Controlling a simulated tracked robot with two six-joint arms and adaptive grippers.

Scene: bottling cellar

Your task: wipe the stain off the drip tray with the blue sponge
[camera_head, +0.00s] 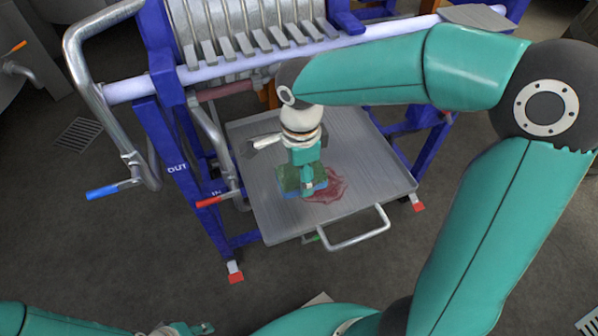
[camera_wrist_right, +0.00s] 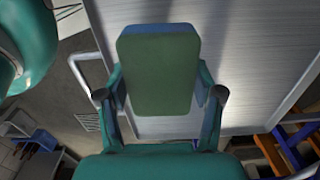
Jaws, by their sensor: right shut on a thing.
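The drip tray (camera_head: 375,168) is a grey metal tray with a front handle, under the blue-framed filter press. A dark red stain (camera_head: 330,187) lies near its middle. My right gripper (camera_head: 303,178) is shut on the blue sponge (camera_head: 286,180), which has a green upper face, at the left edge of the stain. The sponge hides part of the stain; I cannot tell whether it touches the tray. In the right wrist view the sponge (camera_wrist_right: 159,75) sits between both fingers. My left gripper (camera_head: 188,328) is only partly in view at the bottom edge, away from the tray.
The press frame (camera_head: 180,165) stands around the tray's back and sides. A pipe with a blue handle (camera_head: 110,190) and a red-handled valve (camera_head: 214,200) are left of the tray. The tray's handle (camera_head: 355,238) sticks out in front. The floor before it is clear.

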